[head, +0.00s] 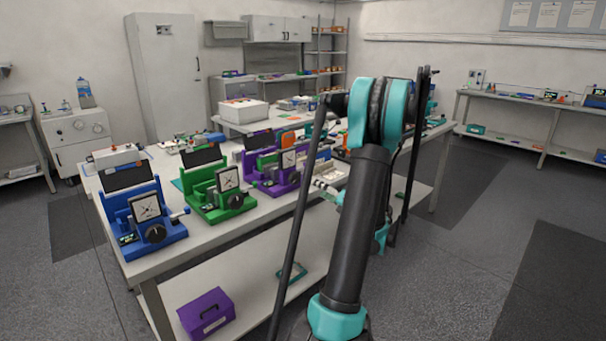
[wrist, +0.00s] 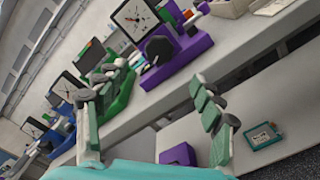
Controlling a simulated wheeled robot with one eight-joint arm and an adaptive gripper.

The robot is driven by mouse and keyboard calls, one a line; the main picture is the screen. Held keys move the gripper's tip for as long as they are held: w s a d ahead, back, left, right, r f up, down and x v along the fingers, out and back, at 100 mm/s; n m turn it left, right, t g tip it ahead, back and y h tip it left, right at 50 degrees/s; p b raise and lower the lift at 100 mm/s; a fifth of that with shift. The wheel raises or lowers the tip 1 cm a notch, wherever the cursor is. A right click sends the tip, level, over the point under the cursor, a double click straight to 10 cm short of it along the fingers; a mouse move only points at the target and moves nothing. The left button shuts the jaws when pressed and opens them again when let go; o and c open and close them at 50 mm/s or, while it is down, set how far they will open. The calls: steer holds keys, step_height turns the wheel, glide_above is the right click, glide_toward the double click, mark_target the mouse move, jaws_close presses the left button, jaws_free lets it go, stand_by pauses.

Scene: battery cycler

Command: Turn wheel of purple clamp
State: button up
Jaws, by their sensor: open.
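The purple clamp (head: 284,188) stands on the workbench in the head view, right of the green clamp, with a white dial and a dark wheel (head: 292,177) on its front. In the wrist view the purple clamp (wrist: 187,55) is at the upper middle, and its black wheel (wrist: 160,49) faces the camera below the dial. My gripper (wrist: 147,92) is open and empty in the wrist view, its fingers spread wide. The wheel appears beyond the fingers, apart from them. In the head view my arm covers much of the gripper.
A green clamp (head: 222,200) and a blue clamp (head: 148,228) stand left of the purple one on the bench (head: 225,241). A purple box (head: 206,313) and a teal-edged item (wrist: 262,136) lie on the lower shelf. Floor to the right is clear.

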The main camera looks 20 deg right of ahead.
mark_target(297, 177)
step_height(297, 177, up, 7)
steer(key=s+m+g+h, duration=0.1)
steer(key=m+g, duration=0.1)
steer(key=m, duration=1.1)
steer(key=s+m+g+h, duration=0.1)
steer(key=s+m+g, duration=0.1)
steer(key=m, duration=1.1)
steer(key=x, duration=1.7)
steer(key=shift+w+f, duration=0.1)
steer(key=shift+w, duration=0.15)
steer(key=shift+c, duration=0.6)
